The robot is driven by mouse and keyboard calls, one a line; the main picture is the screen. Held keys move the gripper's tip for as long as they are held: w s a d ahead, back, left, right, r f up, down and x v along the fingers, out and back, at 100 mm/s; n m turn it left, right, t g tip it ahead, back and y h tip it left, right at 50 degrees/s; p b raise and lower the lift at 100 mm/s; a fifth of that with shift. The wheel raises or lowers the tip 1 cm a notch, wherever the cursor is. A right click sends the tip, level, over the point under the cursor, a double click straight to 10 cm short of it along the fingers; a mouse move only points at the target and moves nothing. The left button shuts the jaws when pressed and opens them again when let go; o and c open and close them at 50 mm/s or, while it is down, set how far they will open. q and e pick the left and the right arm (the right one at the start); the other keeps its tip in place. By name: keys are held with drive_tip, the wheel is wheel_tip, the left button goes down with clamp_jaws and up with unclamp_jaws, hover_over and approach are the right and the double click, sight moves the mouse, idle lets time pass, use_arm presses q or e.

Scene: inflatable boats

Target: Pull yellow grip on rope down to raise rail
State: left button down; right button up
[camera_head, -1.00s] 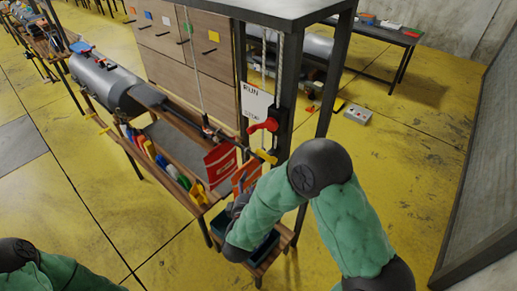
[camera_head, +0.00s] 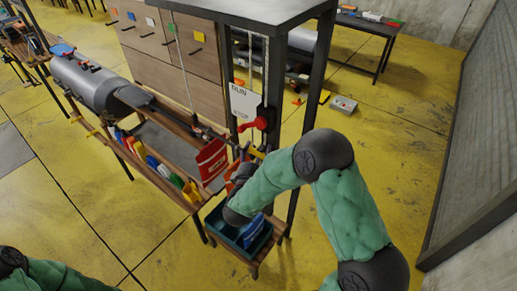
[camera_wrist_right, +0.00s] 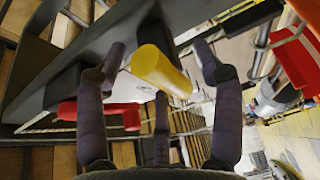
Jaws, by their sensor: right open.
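The yellow grip (camera_wrist_right: 160,68) shows large in the right wrist view as a short cylinder, its end facing the camera. My right gripper (camera_wrist_right: 162,75) is open, with its dark fingers spread around the grip; I cannot tell whether any finger touches it. In the head view the yellow grip (camera_head: 259,151) is small and partly hidden behind my right arm, below a red handle (camera_head: 259,122). The pale rope (camera_head: 265,75) runs down beside the dark post. A dark rail (camera_head: 180,122) lies low along the bench, with a cord rising from it. My left gripper is out of view.
The red handle also shows left of the grip in the wrist view (camera_wrist_right: 100,113). A white sign (camera_head: 244,104) hangs beside the post. A red pouch (camera_head: 212,160), a teal bin (camera_head: 243,236) and several coloured tools are close by. Yellow floor is open to the right.

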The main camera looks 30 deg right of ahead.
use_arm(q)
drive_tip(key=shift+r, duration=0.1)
use_arm(e)
drive_tip(key=shift+w+d, duration=0.4)
drive_tip(key=shift+w, duration=0.05)
